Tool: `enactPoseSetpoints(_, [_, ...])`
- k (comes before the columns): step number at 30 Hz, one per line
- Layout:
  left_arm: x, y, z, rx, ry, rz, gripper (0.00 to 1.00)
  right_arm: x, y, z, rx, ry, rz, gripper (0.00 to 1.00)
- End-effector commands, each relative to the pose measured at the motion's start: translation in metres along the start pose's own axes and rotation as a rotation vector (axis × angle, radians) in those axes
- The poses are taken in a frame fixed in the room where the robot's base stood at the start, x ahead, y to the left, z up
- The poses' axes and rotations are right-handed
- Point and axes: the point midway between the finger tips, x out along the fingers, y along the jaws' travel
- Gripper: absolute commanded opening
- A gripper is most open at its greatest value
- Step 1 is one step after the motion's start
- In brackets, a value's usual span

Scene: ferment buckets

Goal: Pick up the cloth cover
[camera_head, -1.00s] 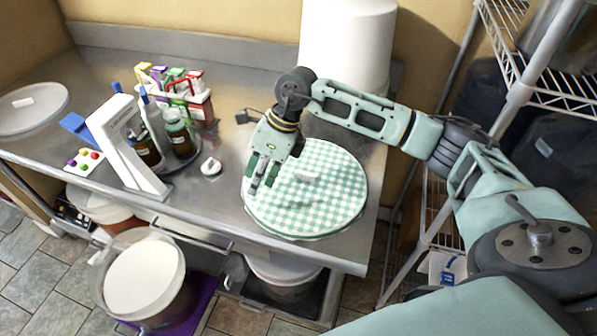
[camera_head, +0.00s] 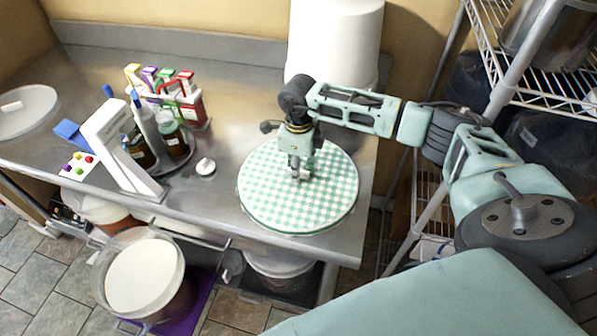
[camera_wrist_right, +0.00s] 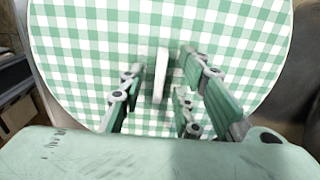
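The cloth cover (camera_head: 318,202) is a round green-and-white checked disc lying on the right part of the steel counter. It fills most of the right wrist view (camera_wrist_right: 90,60), where a white upright tab (camera_wrist_right: 161,72) stands on its middle. My right gripper (camera_head: 298,176) is above the middle of the cover, pointing down. In the right wrist view its fingers (camera_wrist_right: 170,100) are apart, with the tab between them and a gap on each side. In the head view the fingers hide most of the tab. My left gripper is not in view.
A white container (camera_head: 333,45) stands behind the cover. A white stand (camera_head: 122,150), bottles (camera_head: 172,138) and a rack of coloured clips (camera_head: 186,105) stand left of it. A small white knob (camera_head: 206,167) lies between. Wire shelving (camera_head: 500,75) is at right; an open bucket (camera_head: 145,280) is below the counter.

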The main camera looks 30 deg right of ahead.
Motion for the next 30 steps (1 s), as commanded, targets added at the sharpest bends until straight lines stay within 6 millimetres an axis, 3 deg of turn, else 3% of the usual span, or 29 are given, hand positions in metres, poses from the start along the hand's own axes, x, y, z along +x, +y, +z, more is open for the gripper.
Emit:
enactPoseSetpoints(5, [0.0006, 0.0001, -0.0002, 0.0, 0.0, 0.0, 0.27, 0.0008, 0.0, 0.0, 0.0, 0.0, 0.0, 0.3])
enactPoseSetpoints(16, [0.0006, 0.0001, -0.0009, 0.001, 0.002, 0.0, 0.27, 0.0003, 0.0, 0.0001, 0.0, 0.0, 0.0, 0.0])
enactPoseSetpoints(30, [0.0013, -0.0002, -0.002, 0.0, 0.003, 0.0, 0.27, -0.001, -0.0003, 0.0004, 0.0, -0.001, -0.001, 0.0])
